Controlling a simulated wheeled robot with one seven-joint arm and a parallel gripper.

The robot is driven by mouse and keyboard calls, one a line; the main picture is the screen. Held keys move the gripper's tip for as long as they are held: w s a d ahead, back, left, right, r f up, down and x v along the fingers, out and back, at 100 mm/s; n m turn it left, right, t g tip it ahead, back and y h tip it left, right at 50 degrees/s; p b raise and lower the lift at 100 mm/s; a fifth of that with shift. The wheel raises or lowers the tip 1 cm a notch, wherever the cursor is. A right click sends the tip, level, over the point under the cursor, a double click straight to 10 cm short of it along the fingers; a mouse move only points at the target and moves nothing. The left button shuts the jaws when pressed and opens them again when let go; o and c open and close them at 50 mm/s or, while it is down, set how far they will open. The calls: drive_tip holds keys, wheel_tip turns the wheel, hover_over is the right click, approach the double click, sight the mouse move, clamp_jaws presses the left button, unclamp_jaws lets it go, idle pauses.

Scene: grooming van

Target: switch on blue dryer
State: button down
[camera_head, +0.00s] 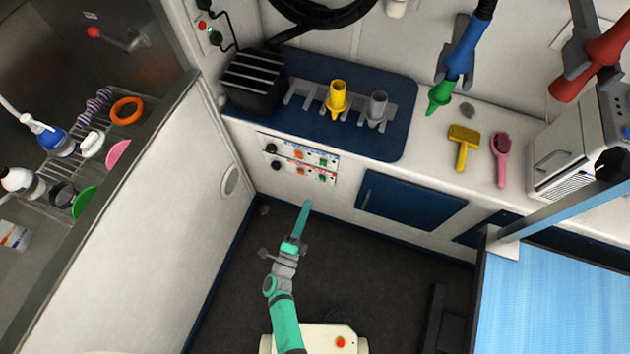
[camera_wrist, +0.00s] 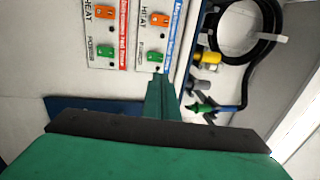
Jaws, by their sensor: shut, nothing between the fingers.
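A control panel (camera_head: 298,160) is set in the white cabinet front, with an upper blue-labelled row and a lower red-labelled row. In the wrist view, the blue-labelled strip (camera_wrist: 172,40) has an orange HEAT switch (camera_wrist: 159,20) and a green switch (camera_wrist: 154,57). The blue dryer (camera_head: 466,48) with a green nozzle hangs in a holder at upper right. My gripper (camera_head: 307,205) is shut and empty, pointing at the cabinet front just below the panel. In the wrist view its tips (camera_wrist: 161,80) appear just under the blue row's green switch; contact cannot be told. Switch positions are unclear.
The red-labelled strip (camera_wrist: 123,35) has its own orange and green switches beside the blue one. A red dryer (camera_head: 600,62) hangs at far right. A blue table (camera_head: 560,300) stands at lower right and a metal tub (camera_head: 120,150) at left. Dark floor between is mostly clear.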

sight(323, 163)
drive_tip(key=x, duration=1.3)
drive_tip(key=shift+w+d, duration=0.1)
drive_tip(key=shift+w, duration=0.25)
drive_tip(key=shift+r, duration=0.1)
drive_tip(key=shift+w+d+r, duration=0.2)
drive_tip(key=shift+w+r, duration=0.2)
drive_tip(key=shift+w, duration=0.05)
drive_tip(key=s+a, duration=0.2)
drive_tip(key=s, duration=0.5)
drive_tip(key=s+a+r, duration=0.1)
drive_tip(key=s+a, duration=0.1)
drive_tip(key=s, duration=0.4)
drive_tip(key=shift+s+a+r, duration=0.3)
drive_tip(key=shift+s+r, duration=0.05)
drive_tip(key=shift+s, duration=0.05)
drive_tip(key=s+d+r+n+g+y, duration=0.1)
drive_tip(key=s+d+r+n+y, duration=0.1)
drive_tip(key=s+r+n, duration=0.6)
drive_tip(key=s+d+r+n+g+y, duration=0.2)
drive_tip(key=s+r+n+y, duration=0.2)
drive_tip(key=s+r+n, duration=0.5)
drive_tip(key=s+n, duration=0.4)
drive_tip(key=s, duration=0.5)
drive_tip(key=shift+r+n, duration=0.3)
